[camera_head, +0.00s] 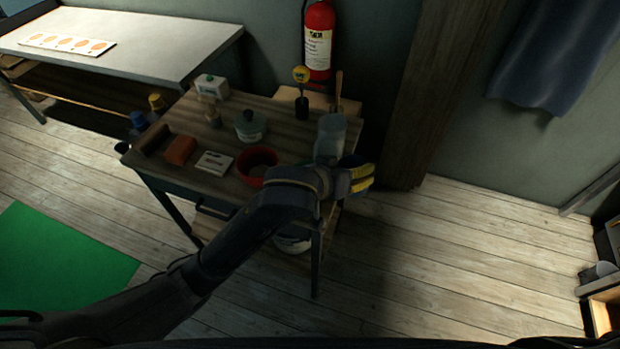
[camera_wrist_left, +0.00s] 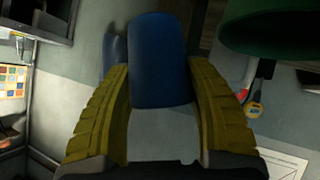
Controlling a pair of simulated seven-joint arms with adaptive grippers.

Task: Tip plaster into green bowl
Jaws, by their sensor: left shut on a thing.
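My left gripper (camera_head: 362,178) is at the right edge of the small wooden table, its yellow fingers pointing right. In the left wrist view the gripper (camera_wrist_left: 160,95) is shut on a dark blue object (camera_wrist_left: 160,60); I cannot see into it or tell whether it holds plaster. A little blue shows beside the fingers in the head view. A dark green round thing (camera_wrist_left: 275,30), probably the green bowl, is close by at the upper right of the wrist view. In the head view my arm hides most of that spot. My right gripper is not in view.
A fire extinguisher (camera_head: 319,45) stands behind. Floor at right is clear.

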